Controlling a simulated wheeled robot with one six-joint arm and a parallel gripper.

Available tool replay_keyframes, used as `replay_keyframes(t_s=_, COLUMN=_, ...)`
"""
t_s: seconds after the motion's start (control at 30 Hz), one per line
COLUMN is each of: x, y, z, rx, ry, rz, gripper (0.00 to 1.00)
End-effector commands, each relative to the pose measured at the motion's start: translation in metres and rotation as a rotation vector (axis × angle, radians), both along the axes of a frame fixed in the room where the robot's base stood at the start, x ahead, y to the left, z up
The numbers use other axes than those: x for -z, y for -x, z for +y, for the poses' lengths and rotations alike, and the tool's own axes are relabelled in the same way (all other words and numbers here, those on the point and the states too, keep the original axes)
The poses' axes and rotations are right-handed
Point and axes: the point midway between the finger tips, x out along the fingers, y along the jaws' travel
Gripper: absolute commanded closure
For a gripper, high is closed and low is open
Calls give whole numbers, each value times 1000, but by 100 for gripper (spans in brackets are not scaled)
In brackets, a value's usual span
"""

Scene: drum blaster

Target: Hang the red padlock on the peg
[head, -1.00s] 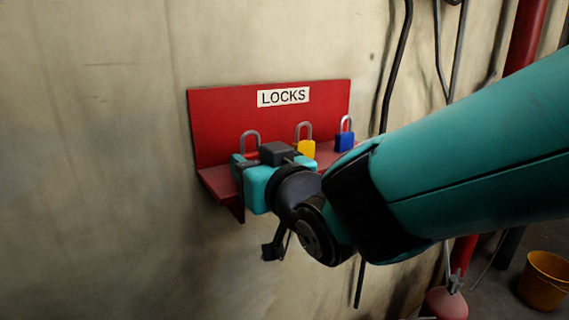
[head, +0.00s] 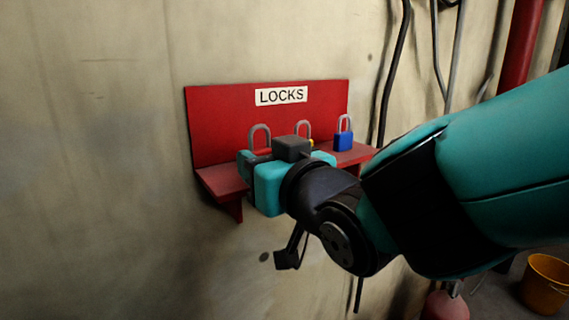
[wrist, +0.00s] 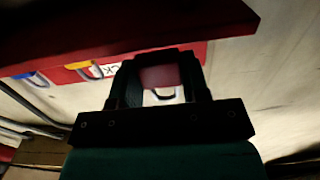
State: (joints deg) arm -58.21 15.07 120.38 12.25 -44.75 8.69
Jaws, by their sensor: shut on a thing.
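The red padlock (head: 262,152) is mostly hidden by my gripper in the head view; its grey shackle points up above the jaws. In the wrist view its red body (wrist: 160,77) sits between the two fingers, with the shackle beyond. My gripper (head: 258,158) is shut on it, in front of the red shelf (head: 222,183); it also shows in the wrist view (wrist: 160,72). I cannot tell from these views whether the padlock is clear of the shelf. I cannot make out a peg in either view.
A blue padlock (head: 343,140) stands on the shelf's right part. A yellow padlock (head: 310,143) beside it is mostly hidden behind my gripper. The red back board (head: 220,120) carries a LOCKS label (head: 281,95). Dark cables hang to the right; a yellow bucket (head: 546,284) stands on the floor.

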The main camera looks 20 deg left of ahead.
Motion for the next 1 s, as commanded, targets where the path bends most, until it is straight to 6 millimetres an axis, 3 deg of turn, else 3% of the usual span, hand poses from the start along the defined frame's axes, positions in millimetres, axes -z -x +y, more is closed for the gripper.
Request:
replay_keyframes(t_s=0.7, x=1, y=49, z=-57, rx=-1, ry=-3, rz=-1, gripper=77)
replay_keyframes(t_s=1.0, x=0, y=54, z=-64, rx=0, ry=-1, rz=0, gripper=77)
